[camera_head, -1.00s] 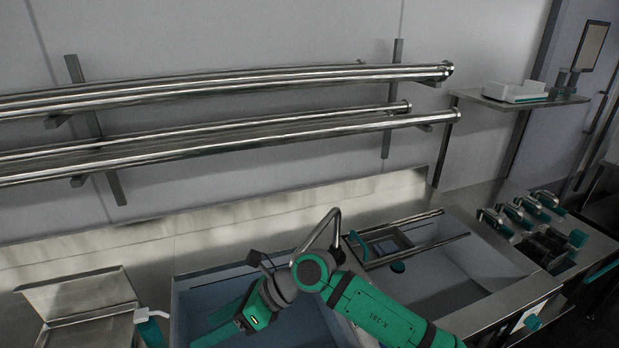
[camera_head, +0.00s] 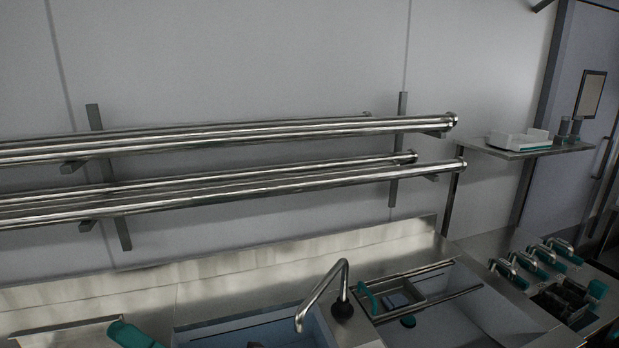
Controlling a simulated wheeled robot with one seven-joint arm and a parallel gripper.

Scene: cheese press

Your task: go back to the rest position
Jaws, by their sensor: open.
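My gripper is not in view. A rounded green piece (camera_head: 128,335) shows at the bottom left edge, cut off by the frame; I cannot tell whether it is part of my arm. The sink basin (camera_head: 245,335) lies at the bottom middle, mostly cut off. The curved metal faucet (camera_head: 322,290) stands over it with nothing in front of it.
Two levels of metal pipes (camera_head: 250,130) run along the wall. At the right, a second basin (camera_head: 450,322) holds a small tray (camera_head: 398,294) with a teal handle. Several handled tools (camera_head: 545,255) stand at the far right, below a shelf (camera_head: 530,150).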

